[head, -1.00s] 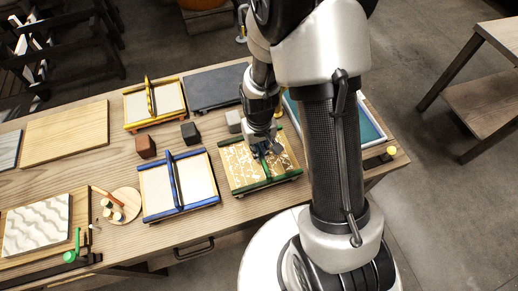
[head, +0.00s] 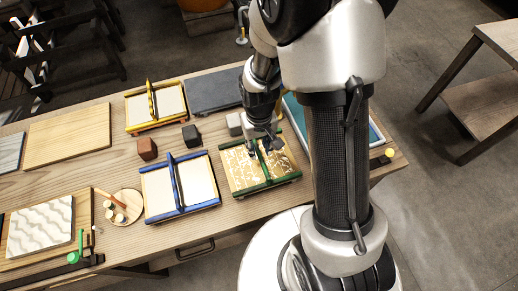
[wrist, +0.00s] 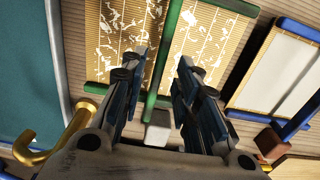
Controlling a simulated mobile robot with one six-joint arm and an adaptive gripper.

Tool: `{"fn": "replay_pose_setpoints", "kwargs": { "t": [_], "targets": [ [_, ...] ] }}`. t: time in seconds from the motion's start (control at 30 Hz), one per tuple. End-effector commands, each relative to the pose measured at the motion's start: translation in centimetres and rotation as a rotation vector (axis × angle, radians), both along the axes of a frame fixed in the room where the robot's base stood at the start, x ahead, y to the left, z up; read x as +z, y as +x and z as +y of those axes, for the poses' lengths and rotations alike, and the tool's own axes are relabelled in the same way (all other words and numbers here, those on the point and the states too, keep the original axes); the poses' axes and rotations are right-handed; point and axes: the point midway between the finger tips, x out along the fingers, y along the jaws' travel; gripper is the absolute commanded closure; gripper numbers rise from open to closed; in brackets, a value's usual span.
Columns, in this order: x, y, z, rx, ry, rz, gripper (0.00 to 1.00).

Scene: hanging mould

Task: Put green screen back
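The green screen (head: 236,172) lies flat on the table, right of the blue screen. It has green bars, a raised green middle handle and a gold mesh with white patches. In the wrist view its mesh (wrist: 205,45) fills the upper middle, and the green handle (wrist: 163,55) runs between my fingers. My gripper (head: 264,147) is over the screen, with its fingers apart on either side of the handle. In the wrist view my gripper (wrist: 162,68) is open, with a gap between each finger and the handle. My arm hides part of the screen's far edge.
A blue screen (head: 198,182) and a yellow screen (head: 138,110) lie to the left. A dark grey slab (head: 212,90) is behind. A teal tray (head: 296,117) is close on the right. Small blocks, including a pale one (head: 234,123), stand behind. A round board (head: 128,207) stands front left.

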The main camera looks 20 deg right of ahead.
Motion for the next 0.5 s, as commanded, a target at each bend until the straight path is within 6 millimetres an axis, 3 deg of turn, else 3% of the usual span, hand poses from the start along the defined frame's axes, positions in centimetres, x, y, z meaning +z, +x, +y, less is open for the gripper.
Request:
{"fn": "replay_pose_setpoints", "kwargs": {
  "t": [0.03, 0.2, 0.5],
  "targets": [
    [1.7, 0.1, 0.0, 0.000, 0.000, -0.005, 0.71],
    [5.3, 0.1, 0.0, 0.000, 0.000, -0.004, 0.71],
    [8.6, 0.0, 0.0, 0.000, 0.000, -0.005, 0.71]
  ]
}}
